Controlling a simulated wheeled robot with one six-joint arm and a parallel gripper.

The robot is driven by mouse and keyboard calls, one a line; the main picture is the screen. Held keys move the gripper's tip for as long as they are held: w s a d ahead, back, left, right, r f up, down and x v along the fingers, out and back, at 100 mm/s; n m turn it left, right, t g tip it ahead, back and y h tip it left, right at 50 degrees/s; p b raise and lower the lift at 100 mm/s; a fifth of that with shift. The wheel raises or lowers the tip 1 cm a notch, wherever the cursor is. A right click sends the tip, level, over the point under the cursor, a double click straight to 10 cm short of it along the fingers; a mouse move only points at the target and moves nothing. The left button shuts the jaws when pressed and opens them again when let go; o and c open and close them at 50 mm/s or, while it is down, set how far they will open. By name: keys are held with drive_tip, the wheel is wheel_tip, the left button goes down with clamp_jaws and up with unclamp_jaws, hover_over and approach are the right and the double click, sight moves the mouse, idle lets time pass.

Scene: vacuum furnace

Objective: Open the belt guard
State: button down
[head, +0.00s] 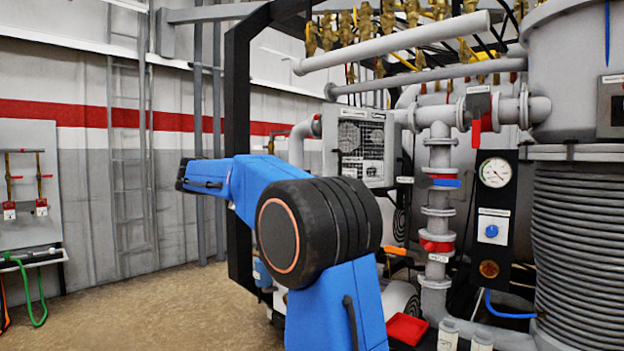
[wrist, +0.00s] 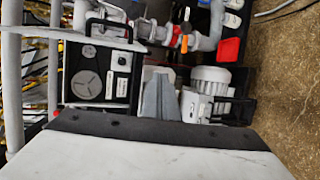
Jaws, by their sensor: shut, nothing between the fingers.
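A pale grey framed box with a mesh face and a round shape behind the mesh (head: 362,150) stands in the middle of the head view, behind my arm; it looks like the belt guard. In the wrist view a dark panel in a pale frame (wrist: 88,88) shows a three-spoked disc, a black handle and small labels. I cannot tell whether it is the same unit. My gripper (wrist: 158,74) shows in the wrist view as two grey tapered fingers, shut and empty, to the right of the dark panel. Contact with anything is not visible. The head view does not show the fingers.
Grey pipes with a red valve handle (head: 475,133) and a gauge panel (head: 494,172) stand to the right, beside a large ribbed vessel (head: 580,240). A black post (head: 238,110) rises left of the box. A red tray (head: 407,328) lies low. Floor at left is clear.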

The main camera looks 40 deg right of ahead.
drive_tip(key=w+d+r+m+g+h, duration=0.1)
drive_tip(key=w+r+m+g+h, duration=0.15)
drive_tip(key=w+r, duration=0.3)
drive_tip(key=s+d, duration=0.8)
drive_tip(key=shift+d+f+g+y, duration=0.35)
drive_tip(key=shift+d+g, duration=0.05)
drive_tip(key=shift+g, duration=0.05)
drive_tip(key=s+n+t+h, duration=0.1)
drive_tip(key=s+n+t, duration=0.3)
drive_tip(key=s, duration=1)
drive_tip(key=shift+s+a+t+h, duration=0.15)
drive_tip(key=shift+s+t+h, duration=0.2)
drive_tip(key=shift+t, duration=0.75)
